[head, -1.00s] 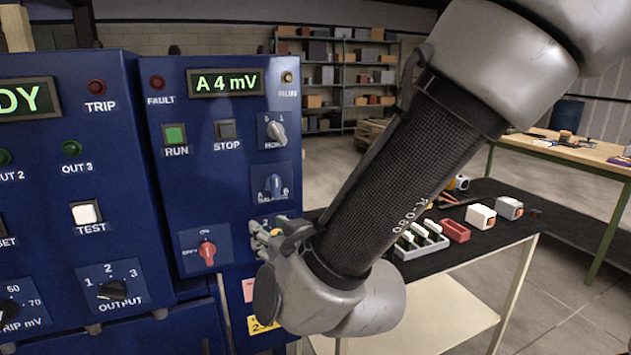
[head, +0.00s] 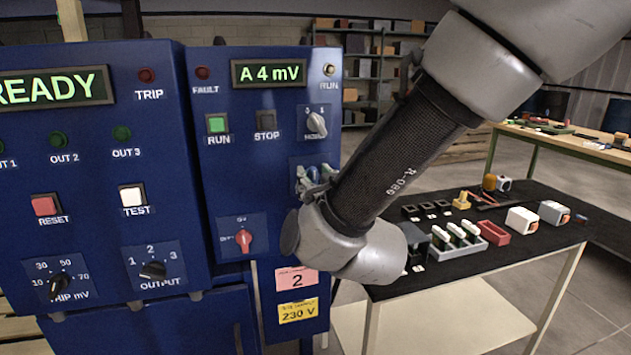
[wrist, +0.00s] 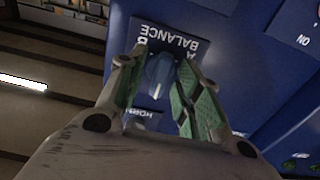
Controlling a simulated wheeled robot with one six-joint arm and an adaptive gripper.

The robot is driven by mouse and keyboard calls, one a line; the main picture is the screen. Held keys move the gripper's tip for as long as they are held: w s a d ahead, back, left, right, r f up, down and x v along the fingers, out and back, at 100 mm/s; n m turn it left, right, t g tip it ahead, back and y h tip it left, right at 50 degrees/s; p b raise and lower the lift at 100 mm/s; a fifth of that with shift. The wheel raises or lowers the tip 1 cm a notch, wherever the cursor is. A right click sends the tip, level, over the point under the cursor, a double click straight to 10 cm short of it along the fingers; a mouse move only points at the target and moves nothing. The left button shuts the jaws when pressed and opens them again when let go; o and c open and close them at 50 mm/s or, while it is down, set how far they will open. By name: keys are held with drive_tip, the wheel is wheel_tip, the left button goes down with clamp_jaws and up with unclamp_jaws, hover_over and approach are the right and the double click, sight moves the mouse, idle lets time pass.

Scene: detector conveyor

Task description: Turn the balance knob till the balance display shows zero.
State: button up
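The balance display (head: 268,73) reads "A 4 mV" in green on the blue control cabinet. The blue balance knob (wrist: 159,76) sits on a dark plate marked BALANCE, A and B in the wrist view, where it appears upside down. My gripper (head: 314,178) is at this knob, below the MODE-like grey knob (head: 316,122). In the wrist view my gripper's two green-padded fingers (wrist: 161,64) are open, one on each side of the knob, with gaps visible. In the head view the gripper and my arm hide most of the knob.
A red selector knob (head: 244,239) is below left of my gripper. RUN (head: 217,124) and STOP (head: 266,120) buttons sit above left. A black-topped table (head: 404,284) at right carries a grey rack, a red tray and white-and-grey blocks.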

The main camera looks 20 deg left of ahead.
clamp_jaws()
drive_tip(key=shift+n, duration=0.5)
drive_tip(key=n, duration=0.6)
drive_tip(key=shift+s+a+n, duration=0.1)
drive_tip(key=shift+n, duration=0.2)
drive_tip(key=n, duration=1.2)
drive_tip(key=shift+f, duration=0.1)
